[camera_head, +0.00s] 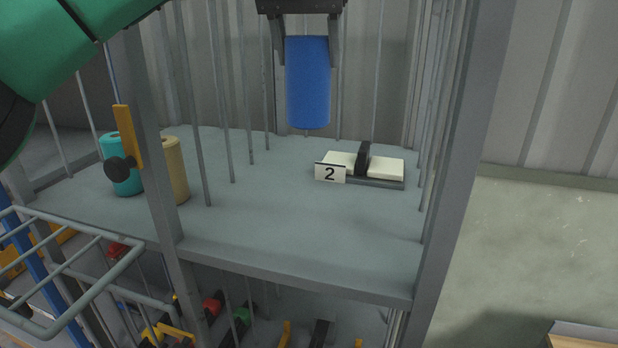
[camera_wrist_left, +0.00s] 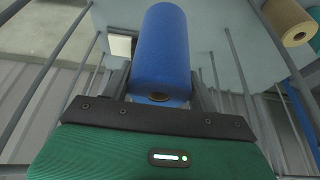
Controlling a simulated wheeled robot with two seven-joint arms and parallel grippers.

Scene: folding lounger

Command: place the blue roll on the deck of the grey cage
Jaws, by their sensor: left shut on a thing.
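The blue roll (camera_head: 308,85) hangs upright in my left gripper (camera_head: 306,45), whose fingers are shut on its upper part. In the head view the roll appears above the grey deck (camera_head: 270,215) of the cage, toward its back; its exact height over the deck is hard to tell. The roll also shows in the left wrist view (camera_wrist_left: 160,50), between the fingers of the left gripper (camera_wrist_left: 160,90). My right gripper is not in view.
On the deck, a white pad with a black strap (camera_head: 385,168) and a "2" label (camera_head: 329,173) lies at right. A teal roll (camera_head: 124,180) and a tan roll (camera_head: 176,170) stand at left. Cage posts (camera_head: 150,150) and thin bars surround the deck; its middle is clear.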

